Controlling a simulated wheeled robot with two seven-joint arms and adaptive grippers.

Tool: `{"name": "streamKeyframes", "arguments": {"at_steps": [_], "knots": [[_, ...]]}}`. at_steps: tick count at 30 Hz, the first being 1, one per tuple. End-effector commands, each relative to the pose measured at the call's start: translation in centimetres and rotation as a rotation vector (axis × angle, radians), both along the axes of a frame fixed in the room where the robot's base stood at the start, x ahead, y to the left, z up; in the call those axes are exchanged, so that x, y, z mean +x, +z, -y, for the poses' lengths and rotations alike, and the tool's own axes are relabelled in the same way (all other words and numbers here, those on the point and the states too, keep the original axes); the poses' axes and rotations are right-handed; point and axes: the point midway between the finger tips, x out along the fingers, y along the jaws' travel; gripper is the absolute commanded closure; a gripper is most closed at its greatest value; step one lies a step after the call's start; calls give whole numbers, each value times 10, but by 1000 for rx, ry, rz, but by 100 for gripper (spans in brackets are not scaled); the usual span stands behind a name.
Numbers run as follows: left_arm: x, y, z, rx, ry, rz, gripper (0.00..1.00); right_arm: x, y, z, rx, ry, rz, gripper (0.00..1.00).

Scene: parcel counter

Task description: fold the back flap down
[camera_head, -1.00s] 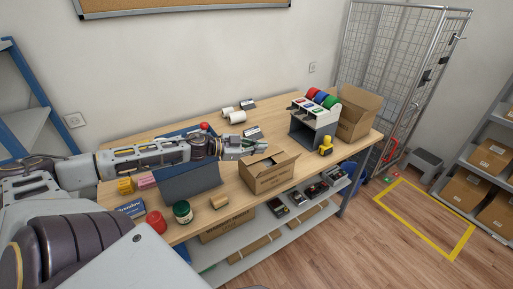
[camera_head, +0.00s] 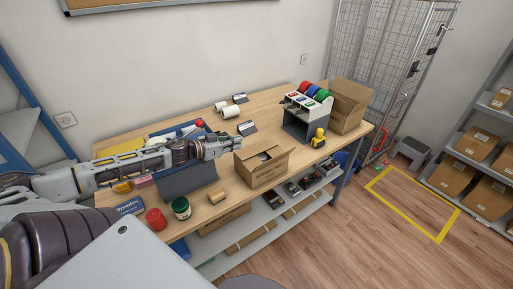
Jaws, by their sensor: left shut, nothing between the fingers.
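The cardboard box (camera_head: 266,172) stands on the wooden table (camera_head: 225,187), right of the middle of the picture. Its top is partly open, with a dark gap and something pale inside. I cannot tell clearly how the back flap lies at this size. My left gripper (camera_head: 237,146) is shut and empty, just above and left of the box's back left corner. It seems apart from the box. My left arm comes in from the left across the table. My right gripper is not in view.
A tape dispenser stand (camera_head: 303,124), yellow tool (camera_head: 318,138) and open carton (camera_head: 347,112) stand right.

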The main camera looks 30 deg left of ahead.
Motion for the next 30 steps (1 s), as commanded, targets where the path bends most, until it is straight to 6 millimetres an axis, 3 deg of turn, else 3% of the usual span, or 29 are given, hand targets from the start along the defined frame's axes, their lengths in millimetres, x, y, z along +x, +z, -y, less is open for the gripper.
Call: {"name": "streamKeyframes", "arguments": {"at_steps": [30], "knots": [[36, -10, 16, 1, -1, 3, 100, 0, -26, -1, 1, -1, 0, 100]]}}
